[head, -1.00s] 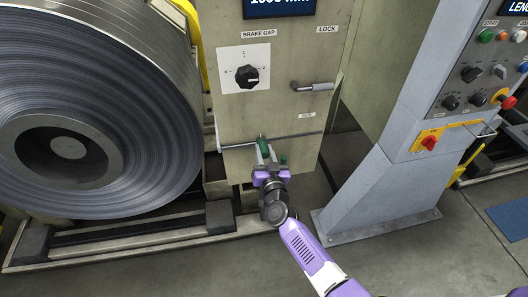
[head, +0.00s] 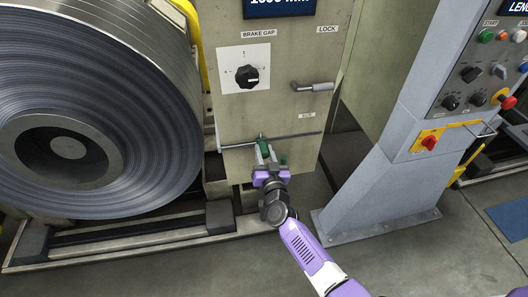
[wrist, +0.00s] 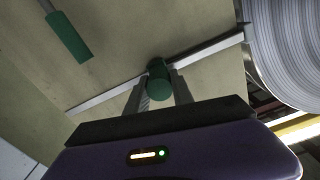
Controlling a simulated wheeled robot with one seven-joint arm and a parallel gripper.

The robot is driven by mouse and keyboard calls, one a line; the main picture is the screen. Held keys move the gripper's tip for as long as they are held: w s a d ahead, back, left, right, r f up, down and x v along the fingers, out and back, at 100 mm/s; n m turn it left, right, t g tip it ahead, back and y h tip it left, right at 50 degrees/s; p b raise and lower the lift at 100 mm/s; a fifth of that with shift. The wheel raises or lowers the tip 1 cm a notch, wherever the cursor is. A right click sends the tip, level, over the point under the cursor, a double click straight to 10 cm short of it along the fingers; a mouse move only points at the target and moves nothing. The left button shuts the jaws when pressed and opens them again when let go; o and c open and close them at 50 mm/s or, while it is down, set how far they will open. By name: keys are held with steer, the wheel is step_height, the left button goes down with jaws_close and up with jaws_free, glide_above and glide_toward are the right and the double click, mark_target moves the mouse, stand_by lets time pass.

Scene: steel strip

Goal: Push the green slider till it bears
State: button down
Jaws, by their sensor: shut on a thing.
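The green slider (wrist: 159,80) is a round knob on a thin metal rail (wrist: 95,98) across the front of the beige cabinet. My gripper (wrist: 160,93) is shut on it, one finger on each side, in the wrist view. In the head view, my gripper (head: 264,150) reaches the rail (head: 300,135) from below, near its middle, and mostly hides the slider. The rail shows on both sides of the knob. I cannot tell whether the slider touches a stop.
A large steel coil (head: 100,100) stands to the left. The cabinet carries a black brake gap knob (head: 246,76) and a lock lever (head: 312,87). A grey control console (head: 385,165) stands to the right.

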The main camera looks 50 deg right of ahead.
steer(key=shift+w+a+r, duration=0.1)
steer(key=shift+w+a, duration=0.05)
steer(key=shift+a, duration=0.05)
steer(key=w+a+p, duration=0.2)
steer(key=a+p, duration=0.1)
steer(key=shift+w+a, duration=0.25)
steer(key=shift+a, duration=0.2)
steer(key=c, duration=1.1)
jaws_free()
steer(key=p+v, duration=0.1)
steer(key=v, duration=0.6)
steer(key=shift+s+a+p, duration=0.25)
steer(key=shift+s+p, duration=0.05)
